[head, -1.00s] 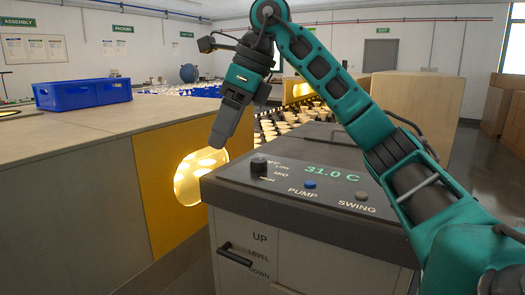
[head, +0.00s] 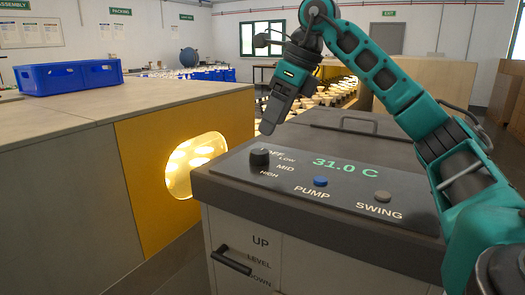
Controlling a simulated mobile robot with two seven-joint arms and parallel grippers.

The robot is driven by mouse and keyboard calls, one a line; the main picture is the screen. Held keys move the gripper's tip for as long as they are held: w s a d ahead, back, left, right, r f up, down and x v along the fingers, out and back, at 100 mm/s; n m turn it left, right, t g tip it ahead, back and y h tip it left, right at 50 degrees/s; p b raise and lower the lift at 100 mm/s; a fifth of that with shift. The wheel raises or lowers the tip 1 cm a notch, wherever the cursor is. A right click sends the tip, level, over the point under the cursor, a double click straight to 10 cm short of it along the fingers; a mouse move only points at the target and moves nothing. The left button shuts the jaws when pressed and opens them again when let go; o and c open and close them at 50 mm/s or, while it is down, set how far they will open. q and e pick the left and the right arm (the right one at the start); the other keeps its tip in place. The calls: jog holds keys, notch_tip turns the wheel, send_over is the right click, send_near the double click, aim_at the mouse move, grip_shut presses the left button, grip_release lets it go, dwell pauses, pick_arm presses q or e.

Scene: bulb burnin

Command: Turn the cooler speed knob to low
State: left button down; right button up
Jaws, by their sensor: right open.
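The cooler (head: 300,228) is a grey cabinet with a dark sloping top panel. Its black round speed knob (head: 259,157) stands at the panel's left end, beside the labels OFF, LOW, MID and HIGH. I cannot tell which label the knob points at. My right gripper (head: 267,128) hangs tips down just above the knob in the picture, apparently apart from it. It is open and empty, though its jaw gap is hard to see from here. My left gripper is out of view.
The panel also has a blue PUMP button (head: 320,181), a grey SWING button (head: 382,196) and a green 31.0 C display (head: 338,167). A yellow panel with a lit opening (head: 140,190) stands left of the cooler.

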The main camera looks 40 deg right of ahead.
aim_at(260, 151)
jog(key=b+x, duration=0.1)
jog(key=x, duration=0.6)
jog(key=shift+f, duration=0.1)
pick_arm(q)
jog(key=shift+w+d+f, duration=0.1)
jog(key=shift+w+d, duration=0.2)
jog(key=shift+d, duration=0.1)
pick_arm(e)
jog(key=shift+c, duration=0.4)
jog(key=c, duration=1)
